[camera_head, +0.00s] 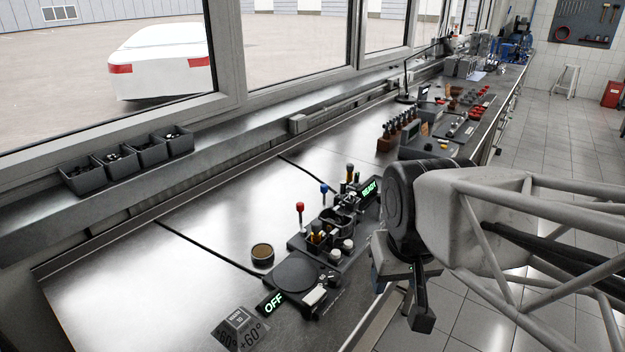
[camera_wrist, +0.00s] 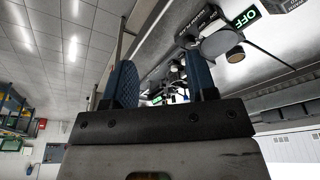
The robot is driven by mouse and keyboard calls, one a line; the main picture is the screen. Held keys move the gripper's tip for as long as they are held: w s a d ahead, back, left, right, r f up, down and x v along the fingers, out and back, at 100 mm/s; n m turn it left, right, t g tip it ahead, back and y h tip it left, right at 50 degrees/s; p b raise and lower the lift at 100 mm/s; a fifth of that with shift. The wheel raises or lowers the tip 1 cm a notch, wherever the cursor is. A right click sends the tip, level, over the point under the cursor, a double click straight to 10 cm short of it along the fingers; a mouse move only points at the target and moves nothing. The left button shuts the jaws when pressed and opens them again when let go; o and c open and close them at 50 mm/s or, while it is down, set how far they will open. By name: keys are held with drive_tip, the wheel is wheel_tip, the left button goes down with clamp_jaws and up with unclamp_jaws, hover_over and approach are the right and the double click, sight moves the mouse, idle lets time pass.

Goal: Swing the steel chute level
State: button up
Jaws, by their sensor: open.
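I cannot pick out a steel chute for certain in either view. On the steel bench stands a dark device with a round plate (camera_head: 296,274) and a green-lit OFF display (camera_head: 270,303). A grey card marked +60° (camera_head: 240,328) lies in front of it. My gripper (camera_head: 402,297) is at the bench's right front edge, right of the device, with its jaws apart and nothing seen between them. In the wrist view my gripper (camera_wrist: 163,82) shows two blue fingers apart. The OFF display (camera_wrist: 245,17) and round plate (camera_wrist: 221,42) appear there upside down, beyond the fingers.
Behind the plate stand a red-knobbed lever (camera_head: 300,207), a blue-knobbed lever (camera_head: 323,188) and a READY display (camera_head: 369,189). A round brown-topped cup (camera_head: 262,254) sits left of the device. Grey bins (camera_head: 120,161) line the sill. The bench's left part is clear.

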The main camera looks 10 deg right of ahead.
drive_tip(key=w+r+m, duration=0.1)
drive_tip(key=w+r, duration=0.2)
drive_tip(key=w, duration=0.9)
drive_tip(key=m+g, duration=0.3)
hover_over(324, 185)
drive_tip(key=f, duration=0.9)
drive_tip(key=shift+s+f, duration=0.1)
drive_tip(key=shift+s, duration=0.15)
drive_tip(key=shift+w+f, duration=0.2)
drive_tip(key=shift+w, duration=0.05)
drive_tip(key=shift+f, duration=0.1)
drive_tip(key=shift+f, duration=3.8)
drive_tip(key=c, duration=0.9)
